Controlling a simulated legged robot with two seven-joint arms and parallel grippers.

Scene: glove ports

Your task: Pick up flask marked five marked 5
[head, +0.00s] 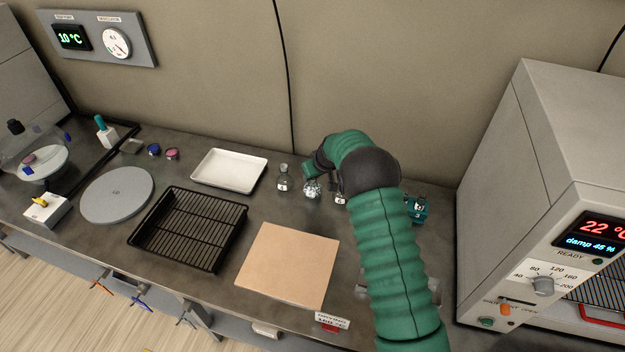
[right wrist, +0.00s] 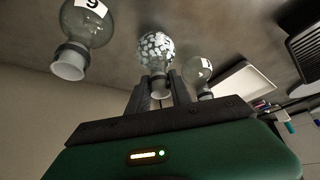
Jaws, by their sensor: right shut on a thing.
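A round flask with white pellets (head: 312,189) is at the back of the bench, with a clear flask (head: 283,178) to its left and another flask (head: 340,198) to its right. My right gripper (head: 316,175) reaches it from behind and is shut on its neck. The right wrist view shows the pellet flask (right wrist: 156,50) upside down, its neck between the fingers (right wrist: 160,82). The flask at left there (right wrist: 88,22) has a digit like an inverted 6. I cannot read a number on the held flask, nor tell whether it is off the bench. My left gripper is not in view.
A teal labelled vessel (head: 417,209) stands right of my arm, near the grey oven (head: 520,130). A white tray (head: 229,171), black rack (head: 188,229), tan board (head: 288,264) and grey disc (head: 116,194) lie to the left and front. Neighbouring flasks stand close.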

